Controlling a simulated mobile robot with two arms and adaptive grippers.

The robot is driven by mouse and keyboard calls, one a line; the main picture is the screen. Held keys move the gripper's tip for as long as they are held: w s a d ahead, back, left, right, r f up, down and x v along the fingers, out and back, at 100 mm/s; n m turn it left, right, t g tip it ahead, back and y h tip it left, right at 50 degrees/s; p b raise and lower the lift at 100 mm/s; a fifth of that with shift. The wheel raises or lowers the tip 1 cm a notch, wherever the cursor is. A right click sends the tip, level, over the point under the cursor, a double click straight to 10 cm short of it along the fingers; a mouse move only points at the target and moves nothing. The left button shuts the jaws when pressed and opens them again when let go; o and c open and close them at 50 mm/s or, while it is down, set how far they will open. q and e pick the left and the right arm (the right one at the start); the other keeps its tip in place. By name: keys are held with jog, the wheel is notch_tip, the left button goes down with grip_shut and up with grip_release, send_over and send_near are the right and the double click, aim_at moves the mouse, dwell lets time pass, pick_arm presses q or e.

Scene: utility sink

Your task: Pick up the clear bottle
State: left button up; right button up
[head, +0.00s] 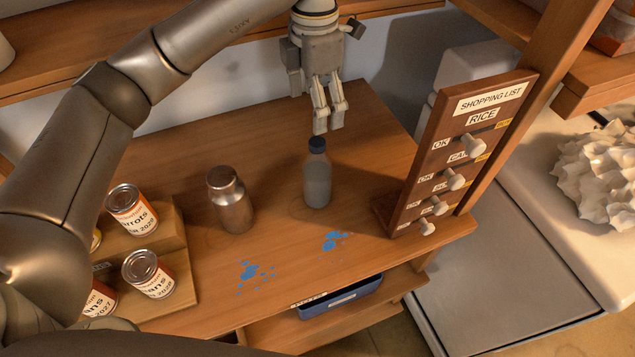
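The clear bottle (317,185) stands upright on the wooden counter, with a dark blue cap and a see-through body. My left gripper (329,124) hangs fingers-down just above and slightly behind the cap in the picture. Its two fingers show a narrow gap between them, with nothing held. The fingertips look close to the cap but not around it. My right gripper is not in view.
Cans (132,212) sit on a wooden stepped rack at left. Blue splatters (250,272) mark the counter. A shopping-list board (450,155) with pegs stands at right. A blue bin (342,297) sits below.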

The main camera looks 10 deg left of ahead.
pick_arm(q)
jog(key=b, duration=0.3)
send_over(315, 141)
notch_tip(315, 141, down, 5)
jog(key=shift+r, duration=0.2)
jog(key=shift+f+b, duration=0.4)
jog(key=shift+b, duration=0.1)
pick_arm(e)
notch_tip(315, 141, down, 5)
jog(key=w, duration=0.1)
pick_arm(q)
jog(key=shift+s+f, duration=0.1)
jog(key=shift+f, duration=0.25)
notch_tip(315, 141, down, 4)
jog(key=shift+f+p, duration=0.15)
jog(key=shift+p, duration=0.75)
jog(key=f+p, duration=0.1)
jog(key=f, duration=0.1)
jog(key=f+p, duration=0.2)
jog(key=shift+d+f, duration=0.2)
jog(key=shift+f, duration=0.6)
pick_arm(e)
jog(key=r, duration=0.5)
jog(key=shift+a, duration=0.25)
